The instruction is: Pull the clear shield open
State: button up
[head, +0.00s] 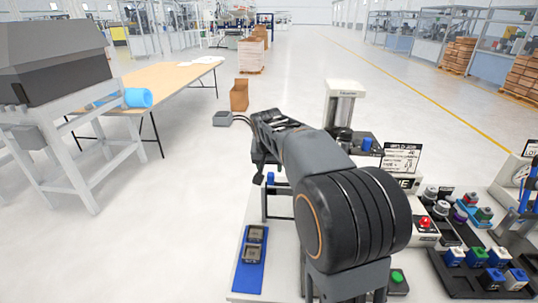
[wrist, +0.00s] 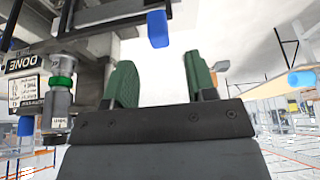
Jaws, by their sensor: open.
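A blue handle (head: 270,178) stands up at the left of the workstation in the head view, at a dark-edged frame (head: 278,207) that may be the clear shield. The clear panel itself is hard to make out. In the wrist view a blue handle (wrist: 157,28) shows beyond the fingertips, roughly centred between them and apart from them. My gripper (wrist: 160,82) is open, its two green finger pads spread with nothing between them. In the head view my own arm hides most of the gripper and part of the station behind it.
A blue tray (head: 250,262) with two dark square parts lies at the front left. A press with a white column (head: 344,100) stands behind my arm. A green button (head: 397,277) and several coloured parts are at the right. Open floor lies left of the workstation.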

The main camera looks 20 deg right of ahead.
jog(key=v, duration=0.7)
jog(key=shift+r, duration=0.2)
jog(key=shift+a, duration=0.1)
jog(key=s+a+f+n+y, duration=0.1)
jog(key=s+a+f+n, duration=0.2)
jog(key=s+f, duration=0.3)
jog(key=s+a+f+n+y, duration=0.1)
jog(key=s+a+f+n, duration=0.2)
jog(key=s, duration=1)
jog(key=shift+s+a+f, duration=0.4)
jog(key=shift+a+f, duration=0.95)
jog(key=shift+f, duration=0.4)
jog(key=shift+c, duration=0.3)
